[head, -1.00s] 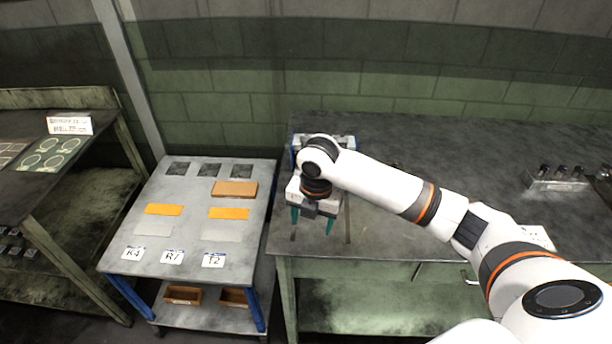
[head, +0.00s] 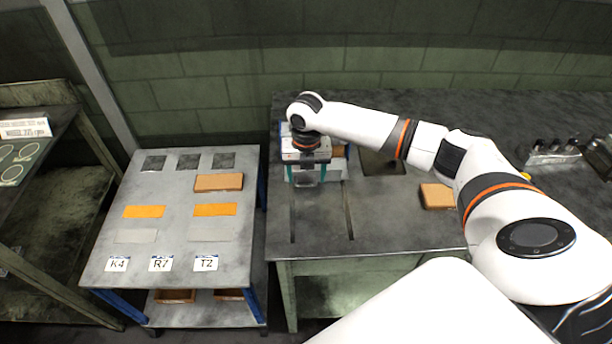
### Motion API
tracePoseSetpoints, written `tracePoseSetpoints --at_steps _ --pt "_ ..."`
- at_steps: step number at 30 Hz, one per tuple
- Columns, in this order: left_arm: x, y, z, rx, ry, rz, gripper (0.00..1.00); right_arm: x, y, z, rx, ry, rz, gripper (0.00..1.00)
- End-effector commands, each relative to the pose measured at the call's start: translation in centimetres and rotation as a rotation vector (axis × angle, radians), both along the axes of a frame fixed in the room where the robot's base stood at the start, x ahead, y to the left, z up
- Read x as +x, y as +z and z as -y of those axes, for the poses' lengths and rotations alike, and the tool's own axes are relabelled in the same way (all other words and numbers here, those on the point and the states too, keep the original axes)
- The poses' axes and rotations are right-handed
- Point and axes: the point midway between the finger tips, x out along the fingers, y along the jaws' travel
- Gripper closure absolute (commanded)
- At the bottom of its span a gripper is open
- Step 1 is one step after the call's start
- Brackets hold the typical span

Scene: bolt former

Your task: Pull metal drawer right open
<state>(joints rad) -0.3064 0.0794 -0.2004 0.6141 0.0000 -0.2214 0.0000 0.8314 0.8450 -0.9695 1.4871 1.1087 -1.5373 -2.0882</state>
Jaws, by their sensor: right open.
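A small metal drawer unit (head: 336,174) with a blue side stands at the back left of the right-hand workbench. Its grey front shows low beside my fingers, and something brown shows at its upper right. My right gripper (head: 308,181) points down at the front of the unit, its teal fingers apart on either side of a grey part. I cannot tell whether the fingers touch it. My gripper and wrist hide most of the unit, including any handle. My left gripper is not in view.
Two dark slots run along the workbench (head: 395,228) in front of the unit. A brown block (head: 437,196) and a dark plate (head: 381,163) lie to the right. A grey table (head: 170,200) with orange strips and labels stands left. My right arm spans the bench.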

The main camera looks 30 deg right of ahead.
Motion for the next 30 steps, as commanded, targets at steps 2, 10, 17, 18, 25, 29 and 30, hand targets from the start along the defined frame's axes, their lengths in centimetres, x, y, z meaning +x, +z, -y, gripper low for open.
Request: tracePoseSetpoints --at_steps 2,10,17,18,25,29,30 --pt "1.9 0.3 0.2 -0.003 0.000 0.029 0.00 0.0 -0.9 0.0 0.000 -0.001 0.000 0.34" --pt "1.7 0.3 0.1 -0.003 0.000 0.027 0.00 0.0 -2.1 0.0 -0.001 0.000 0.001 0.34" --pt "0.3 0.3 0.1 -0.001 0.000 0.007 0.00 0.0 -2.0 0.0 0.000 0.000 0.001 0.44" --pt "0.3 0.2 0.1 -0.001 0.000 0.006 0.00 0.0 -2.0 0.0 -0.001 0.000 0.001 0.51" --pt "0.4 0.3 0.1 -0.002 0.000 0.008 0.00 0.0 -2.0 0.1 -0.002 -0.002 0.001 0.86" --pt "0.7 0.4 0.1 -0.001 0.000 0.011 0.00 0.0 -2.0 0.1 -0.002 -0.002 0.001 0.87" --pt "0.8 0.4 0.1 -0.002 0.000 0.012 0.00 0.0 -1.9 0.1 -0.002 -0.002 0.001 0.87"
